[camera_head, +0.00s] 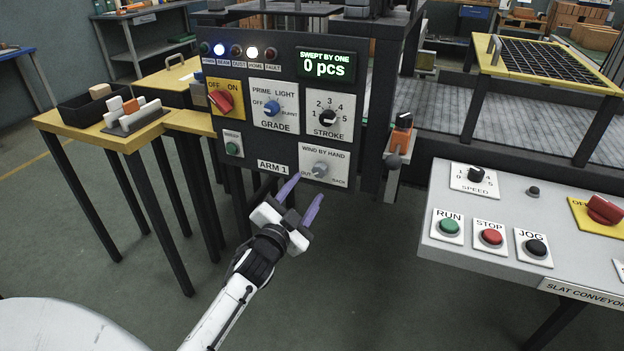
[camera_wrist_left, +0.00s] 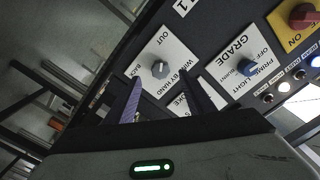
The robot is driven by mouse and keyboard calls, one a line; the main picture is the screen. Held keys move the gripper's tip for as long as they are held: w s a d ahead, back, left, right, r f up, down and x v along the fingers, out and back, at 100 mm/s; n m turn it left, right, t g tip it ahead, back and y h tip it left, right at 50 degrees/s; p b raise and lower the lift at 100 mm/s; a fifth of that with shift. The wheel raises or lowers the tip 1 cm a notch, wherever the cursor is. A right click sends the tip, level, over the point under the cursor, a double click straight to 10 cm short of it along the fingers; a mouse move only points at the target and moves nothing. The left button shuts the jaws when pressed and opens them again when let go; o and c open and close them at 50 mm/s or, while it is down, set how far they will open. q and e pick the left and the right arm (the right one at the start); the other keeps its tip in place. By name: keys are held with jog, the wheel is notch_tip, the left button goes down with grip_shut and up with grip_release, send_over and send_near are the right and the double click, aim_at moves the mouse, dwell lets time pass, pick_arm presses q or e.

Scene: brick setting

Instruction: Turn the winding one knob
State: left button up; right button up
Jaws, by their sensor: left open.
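The winding knob is a small grey knob (camera_head: 320,168) on the white "WIND BY HAND" plate (camera_head: 338,163), low on the right of the dark control panel (camera_head: 285,60). In the left wrist view the grey knob (camera_wrist_left: 160,69) sits between "OUT" and "BACK", ahead of the fingers and apart from them. My left gripper (camera_head: 301,194) has purple fingers spread open and empty, just below and left of the knob. The left gripper (camera_wrist_left: 165,95) also shows open in the wrist view. My right gripper is not in view.
Above are the red OFF/ON switch (camera_head: 221,101), blue GRADE knob (camera_head: 271,108) and black STROKE knob (camera_head: 327,118). An orange-topped lever unit (camera_head: 400,138) stands right of the plate. The conveyor console (camera_head: 500,215) is at right; yellow tables with trays stand at left.

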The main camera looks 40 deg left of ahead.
pick_arm(q)
jog(key=v, duration=0.3)
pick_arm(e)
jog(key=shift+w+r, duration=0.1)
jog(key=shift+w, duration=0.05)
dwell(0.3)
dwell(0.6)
pick_arm(q)
jog(key=s+d+f+n+g+h+p, duration=0.1)
jog(key=s+d+f+g+h+p, duration=0.1)
jog(key=s+d+f, duration=0.3)
jog(key=s+d+f+n+g+h+p, duration=0.1)
jog(key=s+d+f+g, duration=0.3)
jog(key=s+d, duration=0.6)
jog(key=s+d+f+n+g+h+p, duration=0.1)
jog(key=s+d+f+g+h+p, duration=0.1)
jog(key=s+d+f, duration=0.5)
jog(key=s+d+g+h, duration=0.1)
jog(key=s, duration=0.2)
jog(key=shift+s+h+p, duration=0.3)
jog(key=shift+s+p, duration=0.05)
jog(key=shift+s, duration=0.05)
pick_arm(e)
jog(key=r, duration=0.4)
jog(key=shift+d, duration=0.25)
pick_arm(q)
jog(key=shift+c, duration=0.3)
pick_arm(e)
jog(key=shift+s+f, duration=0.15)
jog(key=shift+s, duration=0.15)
